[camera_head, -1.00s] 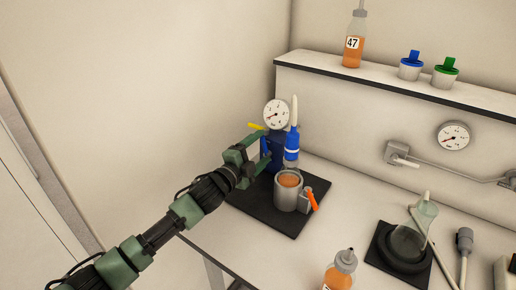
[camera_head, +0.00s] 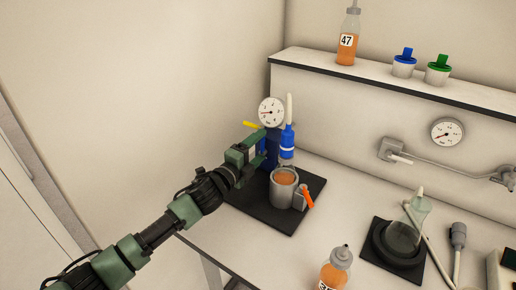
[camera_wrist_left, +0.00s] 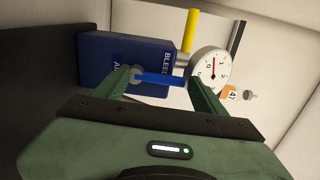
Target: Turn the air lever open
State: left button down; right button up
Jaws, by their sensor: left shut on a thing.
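The air lever (camera_wrist_left: 160,79) is a blue bar on the dark blue box (camera_wrist_left: 105,65) in the left wrist view. The box carries white lettering, "BLEED" and a partly covered word starting "A". My left gripper (camera_wrist_left: 158,88) is shut on the lever, with a green finger at each end of it. In the head view my left gripper (camera_head: 259,150) is at the front left of the box, and its fingers largely hide the lever. A yellow lever (camera_wrist_left: 191,30) stands out from the box beside a round white gauge (camera_wrist_left: 210,69). My right gripper is out of view.
A bottle (camera_head: 336,272) and a flask (camera_head: 404,235) are farther right.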

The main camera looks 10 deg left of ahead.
pick_arm(q)
jog(key=shift+f, duration=0.1)
jog(key=shift+c, duration=0.8)
grip_release()
jog(key=shift+s, duration=0.1)
jog(key=b+v, duration=0.1)
jog(key=v, duration=0.6)
jog(key=shift+s+a, duration=0.15)
jog(key=shift+s, duration=0.2)
